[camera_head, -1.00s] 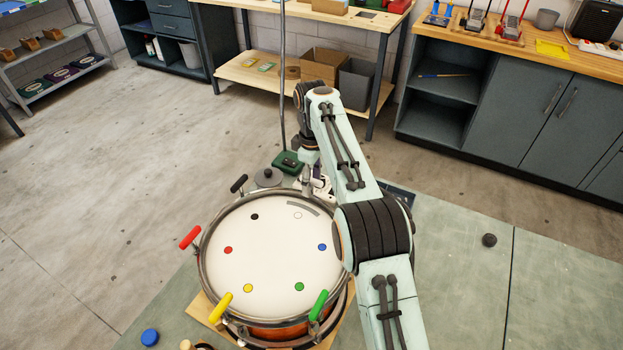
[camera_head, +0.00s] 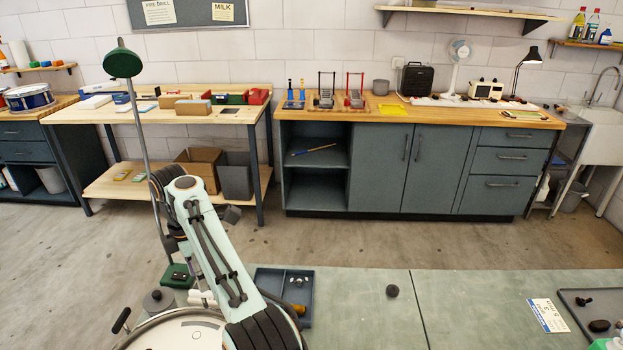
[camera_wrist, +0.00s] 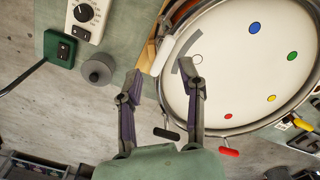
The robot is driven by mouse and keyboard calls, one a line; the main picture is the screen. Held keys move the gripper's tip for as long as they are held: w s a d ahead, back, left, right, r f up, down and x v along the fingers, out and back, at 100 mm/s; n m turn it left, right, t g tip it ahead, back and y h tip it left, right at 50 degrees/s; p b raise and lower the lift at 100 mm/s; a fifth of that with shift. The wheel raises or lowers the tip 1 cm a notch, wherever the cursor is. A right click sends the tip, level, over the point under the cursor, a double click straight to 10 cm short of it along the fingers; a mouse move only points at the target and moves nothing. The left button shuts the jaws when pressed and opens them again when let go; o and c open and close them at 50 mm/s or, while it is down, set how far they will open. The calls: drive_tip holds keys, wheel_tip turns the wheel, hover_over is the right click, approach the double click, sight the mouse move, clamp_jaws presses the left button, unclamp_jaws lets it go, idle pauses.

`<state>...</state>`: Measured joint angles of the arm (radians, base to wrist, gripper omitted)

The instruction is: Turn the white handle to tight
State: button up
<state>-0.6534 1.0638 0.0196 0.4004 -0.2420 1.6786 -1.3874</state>
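The drum (camera_wrist: 231,80) has a pale head with coloured dots and a metal rim; only its far part (camera_head: 165,335) shows at the bottom of the head view. The white handle (camera_wrist: 162,56) stands at the rim in the wrist view, near a white ring mark and a grey arc on the drumhead. My gripper (camera_wrist: 161,76) is open, its two fingers spread on either side of the white handle's near end. Contact cannot be told. In the head view, my arm largely hides this area.
A black handle (camera_wrist: 167,134) and a red handle (camera_wrist: 229,152) stick out from the rim near my gripper. A grey knobbed weight (camera_wrist: 97,71), a green switch box (camera_wrist: 61,47) and a white dial box (camera_wrist: 88,16) lie left of the drum. A blue tray (camera_head: 269,281) lies right of my arm.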

drive_tip(key=shift+s+r, duration=0.1)
drive_tip(key=shift+r, duration=0.65)
drive_tip(key=w+d+r+m+t, duration=0.2)
drive_tip(key=d+r+m+t, duration=0.1)
drive_tip(key=d+r, duration=1.5)
drive_tip(key=d, duration=0.2)
drive_tip(key=shift+w+d+m+t+y, duration=0.2)
drive_tip(key=shift+d+m+t+y, duration=0.1)
drive_tip(key=shift+d+m+t, duration=0.1)
